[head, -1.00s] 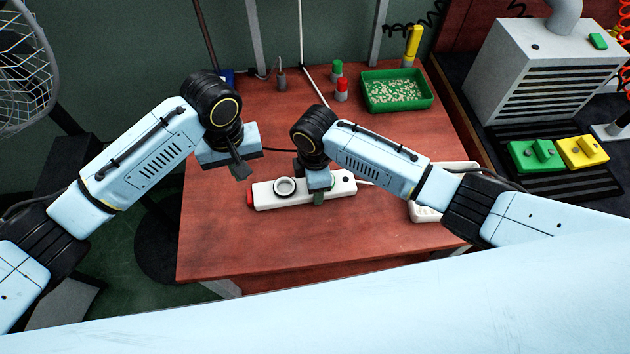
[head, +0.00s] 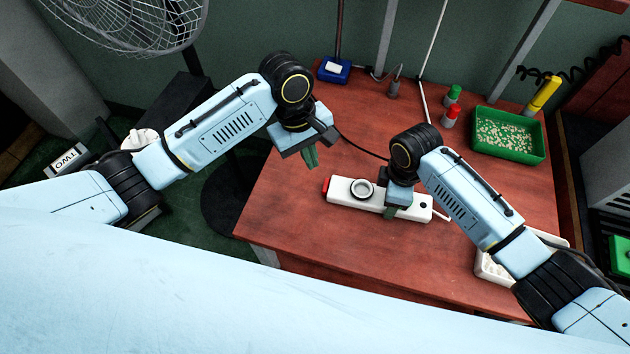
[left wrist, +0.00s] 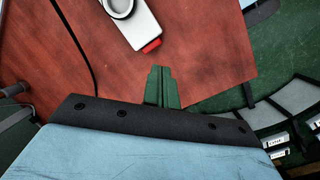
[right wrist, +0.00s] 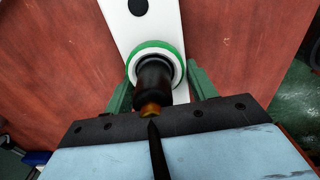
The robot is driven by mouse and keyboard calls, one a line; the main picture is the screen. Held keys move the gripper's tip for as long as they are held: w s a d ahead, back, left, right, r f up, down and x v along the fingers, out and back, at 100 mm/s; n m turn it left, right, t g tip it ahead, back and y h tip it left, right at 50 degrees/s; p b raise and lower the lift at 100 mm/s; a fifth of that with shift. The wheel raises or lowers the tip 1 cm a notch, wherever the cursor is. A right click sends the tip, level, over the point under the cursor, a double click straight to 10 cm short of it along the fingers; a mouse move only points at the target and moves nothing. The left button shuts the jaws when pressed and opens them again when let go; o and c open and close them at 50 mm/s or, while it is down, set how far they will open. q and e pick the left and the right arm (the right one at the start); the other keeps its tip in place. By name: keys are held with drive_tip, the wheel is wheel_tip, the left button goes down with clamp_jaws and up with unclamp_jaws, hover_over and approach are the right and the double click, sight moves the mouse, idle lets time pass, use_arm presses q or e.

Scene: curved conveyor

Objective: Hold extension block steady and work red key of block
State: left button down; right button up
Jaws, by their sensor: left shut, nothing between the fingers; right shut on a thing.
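The white extension block (head: 345,194) lies on the red-brown table. It has a red key (head: 326,185) at its left end and a pale round ring (head: 361,188) on top. My right gripper (head: 391,211) is shut on the block right of the ring. In the right wrist view its green fingers lie on either side of the block (right wrist: 165,22), and a dark plug (right wrist: 153,82) stands in a green-rimmed socket between them. My left gripper (head: 310,158) is shut and empty, apart from the red key. In the left wrist view the red key (left wrist: 152,46) is just beyond its closed fingertips (left wrist: 160,72).
A green tray (head: 478,150) of pale bits, a yellow-topped tool (head: 544,93), and green (head: 454,93) and red (head: 449,116) capped pieces stand at the back. A white tray (head: 490,270) is partly hidden under my right arm. The table's front left is clear.

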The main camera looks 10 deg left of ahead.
sight(326, 187)
use_arm(q)
drive_tip(key=a+n+h, duration=0.2)
drive_tip(key=a+n, duration=0.5)
drive_tip(key=n, duration=0.2)
drive_tip(key=shift+s+a+t, duration=0.15)
drive_tip(key=shift+s+t, duration=0.15)
drive_tip(key=shift+s, duration=0.05)
drive_tip(key=shift+f, duration=0.1)
drive_tip(key=x, duration=0.9)
drive_tip(key=shift+f, duration=0.3)
drive_tip(key=d, duration=0.3)
drive_tip(key=shift+d+f, duration=0.2)
drive_tip(key=shift+d, duration=0.5)
